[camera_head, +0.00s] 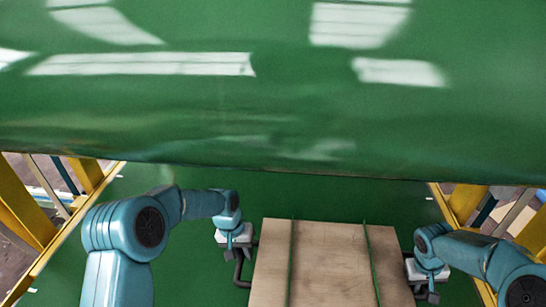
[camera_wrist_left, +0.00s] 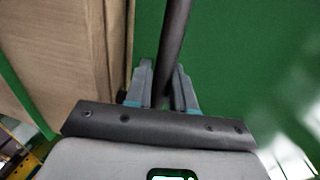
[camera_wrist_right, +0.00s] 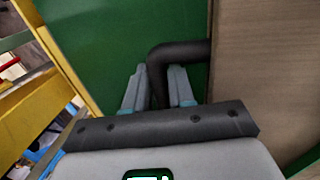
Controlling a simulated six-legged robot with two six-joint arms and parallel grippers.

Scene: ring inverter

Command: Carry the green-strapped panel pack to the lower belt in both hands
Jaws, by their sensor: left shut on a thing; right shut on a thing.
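The panel pack (camera_head: 328,262) is a flat light-wood block with two thin green straps running along it, at the bottom middle of the head view. Dark bar handles stick out from its left and right sides. My left gripper (camera_wrist_left: 166,90) is shut on the left handle (camera_wrist_left: 174,35), whose bar passes between the fingers. My right gripper (camera_wrist_right: 160,90) is shut on the right handle (camera_wrist_right: 182,50), near its bend. The lower belt (camera_head: 190,180) is a green surface beneath and around the pack. I cannot tell whether the pack touches it.
A large glossy green upper belt (camera_head: 270,110) with a rounded front edge crosses the head view above and beyond the pack. Yellow frame rails stand at the left (camera_head: 60,245) and right (camera_head: 462,205). Bare green belt shows left of the pack.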

